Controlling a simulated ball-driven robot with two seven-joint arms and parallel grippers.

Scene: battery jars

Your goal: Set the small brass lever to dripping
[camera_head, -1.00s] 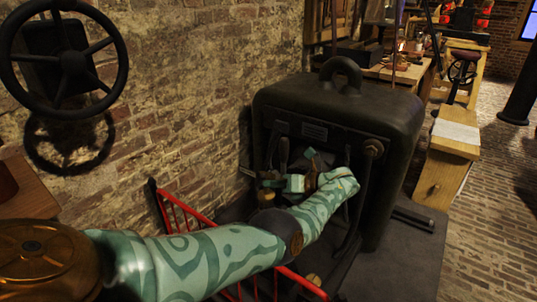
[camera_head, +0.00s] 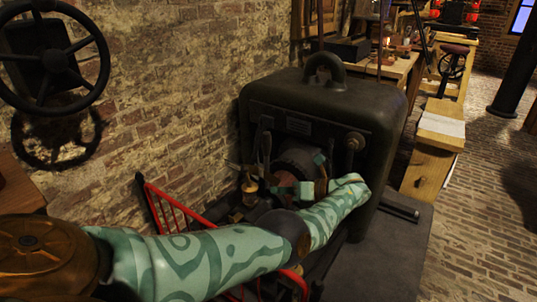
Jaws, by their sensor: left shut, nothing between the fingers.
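A small brass fitting (camera_head: 250,190), which looks like an oil cup, stands at the front of the dark machine (camera_head: 385,108), low on its left side. The small brass lever cannot be made out clearly there, so its setting cannot be told. My left gripper (camera_head: 303,187), with teal fingers, is shut and empty in front of the machine. It is to the right of the brass fitting, apart from it in the picture. My left forearm hides part of the machine's lower front. My right gripper is not in view.
A red rail (camera_head: 170,207) stands left of the machine, partly behind my arm. A black handwheel (camera_head: 55,60) is on the brick wall at left. A dark upright handle (camera_head: 266,152) rises near the brass fitting. A wooden bench (camera_head: 428,160) stands at right beside open brick floor.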

